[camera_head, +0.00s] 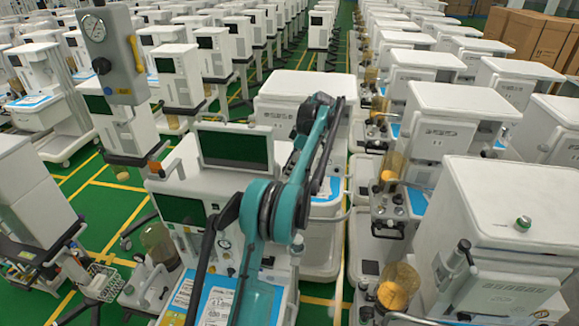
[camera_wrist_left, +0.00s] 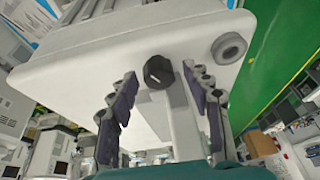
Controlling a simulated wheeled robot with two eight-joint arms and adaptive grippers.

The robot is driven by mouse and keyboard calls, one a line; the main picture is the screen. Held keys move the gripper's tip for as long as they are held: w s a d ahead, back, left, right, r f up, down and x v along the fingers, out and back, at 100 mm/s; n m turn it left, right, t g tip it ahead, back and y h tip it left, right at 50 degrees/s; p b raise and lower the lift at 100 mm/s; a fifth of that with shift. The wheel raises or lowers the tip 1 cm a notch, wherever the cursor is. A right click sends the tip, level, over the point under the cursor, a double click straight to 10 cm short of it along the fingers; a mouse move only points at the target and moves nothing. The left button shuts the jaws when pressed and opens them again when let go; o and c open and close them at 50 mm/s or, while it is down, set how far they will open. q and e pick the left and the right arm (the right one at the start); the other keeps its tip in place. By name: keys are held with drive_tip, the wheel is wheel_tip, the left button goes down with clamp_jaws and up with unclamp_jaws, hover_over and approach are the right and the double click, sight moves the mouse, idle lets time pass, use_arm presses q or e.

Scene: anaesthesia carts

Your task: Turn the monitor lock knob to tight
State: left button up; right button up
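The lock knob (camera_wrist_left: 158,72) is a small black knob with a short pale mark on its face. In the left wrist view it sits at the lower edge of a large white housing, by a pale post (camera_wrist_left: 185,115). My left gripper (camera_wrist_left: 160,82) is open, one dark finger on each side of the knob in the picture; I see no finger touching it. The monitor (camera_head: 235,148) shows in the head view with a dark green screen, on top of a white cart. The knob is not visible there. My teal left arm reaches up beside the monitor's right side. My right gripper is not in view.
The white cart (camera_head: 205,185) stands among many similar carts. A white cabinet (camera_head: 300,88) is close behind the arm, and another (camera_head: 510,205) stands at the right. A grey gauge box (camera_head: 110,55) rises at the left. Green floor (camera_head: 115,205) shows between carts.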

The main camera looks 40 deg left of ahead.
use_arm(q)
drive_tip(key=c, duration=0.9)
drive_tip(key=shift+f+m+t+b, duration=0.15)
drive_tip(key=shift+m+t+b, duration=0.25)
drive_tip(key=shift+m+b, duration=0.5)
drive_tip(key=shift+s+m+y, duration=0.1)
drive_tip(key=shift+m+y, duration=0.2)
drive_tip(key=shift+m, duration=0.3)
drive_tip(key=o, duration=1.2)
drive_tip(key=shift+c, duration=0.2)
drive_tip(key=shift+r, duration=0.2)
drive_tip(key=v, duration=1.2)
drive_tip(key=shift+s, duration=0.15)
